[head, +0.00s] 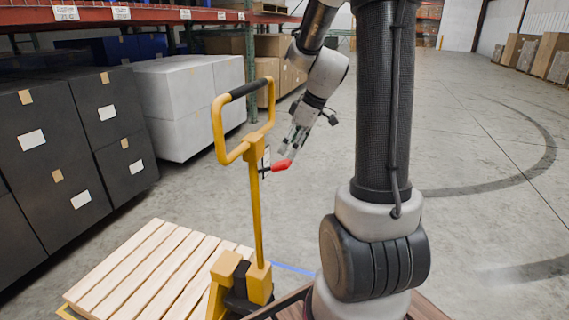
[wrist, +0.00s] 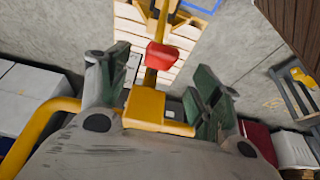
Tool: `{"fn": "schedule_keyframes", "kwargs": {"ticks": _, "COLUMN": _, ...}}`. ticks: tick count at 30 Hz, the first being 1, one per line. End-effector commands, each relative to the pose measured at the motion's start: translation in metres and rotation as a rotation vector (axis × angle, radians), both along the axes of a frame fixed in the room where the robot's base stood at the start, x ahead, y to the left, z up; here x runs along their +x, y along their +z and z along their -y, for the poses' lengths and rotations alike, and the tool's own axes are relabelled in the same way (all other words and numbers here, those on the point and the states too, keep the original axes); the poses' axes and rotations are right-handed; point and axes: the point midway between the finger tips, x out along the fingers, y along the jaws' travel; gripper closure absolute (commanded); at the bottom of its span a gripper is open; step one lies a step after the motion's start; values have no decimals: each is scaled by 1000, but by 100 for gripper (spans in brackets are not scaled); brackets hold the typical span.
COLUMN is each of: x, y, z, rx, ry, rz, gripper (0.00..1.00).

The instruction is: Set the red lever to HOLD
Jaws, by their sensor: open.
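The red lever (head: 281,165) sticks out to the right from the yellow handle post of a pallet jack (head: 257,215), below its loop handle. Its red grip (wrist: 162,56) also shows in the wrist view, ahead of and roughly between my fingers. My gripper (head: 288,147) is open, just above the lever in the head view. In the wrist view my gripper (wrist: 161,70) has its two green-padded fingers spread apart with nothing between the pads. I cannot tell if a finger touches the lever. A small pale plate (head: 266,156) sits by the lever; its marks are too small to read.
A wooden pallet (head: 150,265) lies over the jack's forks. Black boxes (head: 65,150) and white boxes (head: 185,100) stand along the left under a red shelf beam (head: 90,14). The yellow loop handle (head: 218,125) rises beside my gripper.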

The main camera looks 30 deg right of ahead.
Motion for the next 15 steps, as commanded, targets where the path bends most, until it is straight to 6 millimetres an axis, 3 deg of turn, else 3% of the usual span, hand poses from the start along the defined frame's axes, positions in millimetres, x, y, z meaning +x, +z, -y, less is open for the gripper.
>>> {"fn": "schedule_keyframes", "kwargs": {"ticks": 9, "x": 15, "y": -49, "z": -13, "rx": 2, "ry": -1, "rz": -5, "gripper": 36}}
{"fn": "schedule_keyframes", "kwargs": {"ticks": 15, "x": 20, "y": -64, "z": -16, "rx": 0, "ry": -1, "rz": -3, "gripper": 36}}
